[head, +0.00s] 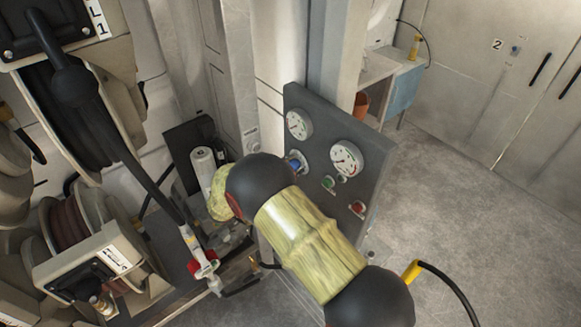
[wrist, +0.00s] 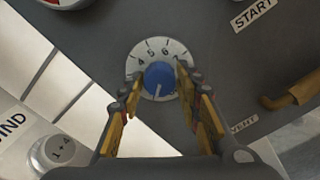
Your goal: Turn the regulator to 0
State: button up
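The regulator is a blue round knob (wrist: 160,78) on a white numbered dial (wrist: 178,50) in the wrist view. The figures 4, 5 and 6 show along its upper rim. A pale mark on the knob points down, slightly left; the figures there are hard to make out. In the head view the regulator (head: 297,163) shows partly, between the gauges and beside my arm. My gripper (wrist: 159,76) is open, its yellow-padded fingers on the left and right of the knob, with small gaps apparent. Whether they touch it is unclear.
The dark panel (head: 370,190) carries two gauges (head: 347,159), a green button (head: 328,183) and a red button (head: 357,207). Near the knob are a START label (wrist: 253,13), a brown-yellow fitting (wrist: 292,94) and another round knob (wrist: 55,153). Hose reels (head: 70,120) stand at left.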

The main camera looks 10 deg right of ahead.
jog(key=shift+o, duration=1.3)
jog(key=v, duration=1.2)
jog(key=shift+w, duration=0.1)
